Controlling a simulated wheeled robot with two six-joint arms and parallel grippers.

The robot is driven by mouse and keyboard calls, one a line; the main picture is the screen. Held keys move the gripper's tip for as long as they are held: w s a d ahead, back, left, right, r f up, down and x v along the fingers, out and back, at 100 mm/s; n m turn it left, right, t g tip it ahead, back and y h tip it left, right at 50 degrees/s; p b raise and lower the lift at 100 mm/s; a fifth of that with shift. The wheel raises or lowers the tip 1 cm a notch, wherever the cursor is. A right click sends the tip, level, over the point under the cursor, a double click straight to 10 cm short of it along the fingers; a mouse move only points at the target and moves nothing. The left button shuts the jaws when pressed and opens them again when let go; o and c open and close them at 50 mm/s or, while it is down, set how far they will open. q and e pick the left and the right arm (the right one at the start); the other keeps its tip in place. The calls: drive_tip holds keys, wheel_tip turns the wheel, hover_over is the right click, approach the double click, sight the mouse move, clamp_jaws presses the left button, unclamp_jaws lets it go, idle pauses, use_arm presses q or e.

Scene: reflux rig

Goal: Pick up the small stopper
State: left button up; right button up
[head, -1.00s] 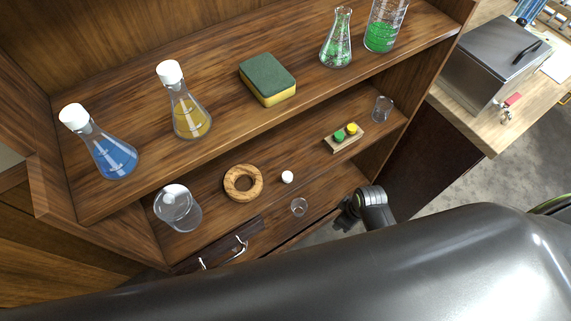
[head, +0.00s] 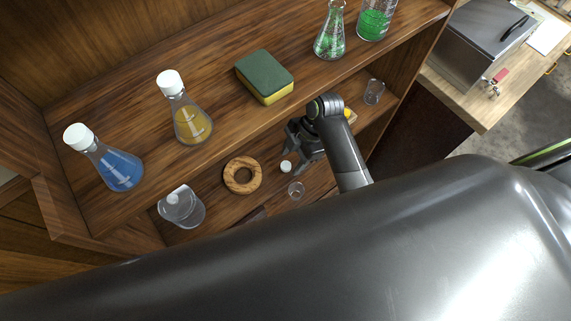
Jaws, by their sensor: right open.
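The small stopper (head: 285,166) is a small white round piece on the lower shelf, right of the cork ring. My right gripper (head: 290,158) is open and reaches in over the lower shelf from the right. Its fingers are right at the stopper, which is still visible at their tips; I cannot tell whether they touch it. My left gripper is not in view.
A cork ring (head: 243,175), a small clear glass (head: 296,190) and a clear jar (head: 182,207) stand nearby on the lower shelf. Another small glass (head: 373,91) is at its right end. The upper shelf holds flasks and a sponge (head: 264,75).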

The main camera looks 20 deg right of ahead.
sight(286, 165)
drive_tip(key=shift+w+p+x, duration=0.15)
drive_tip(key=shift+p+x, duration=0.2)
drive_tip(key=shift+x, duration=0.95)
drive_tip(key=shift+w+p+x, duration=0.1)
drive_tip(key=shift+p+x, duration=0.2)
drive_tip(key=shift+x, duration=0.95)
drive_tip(key=c, duration=1.1)
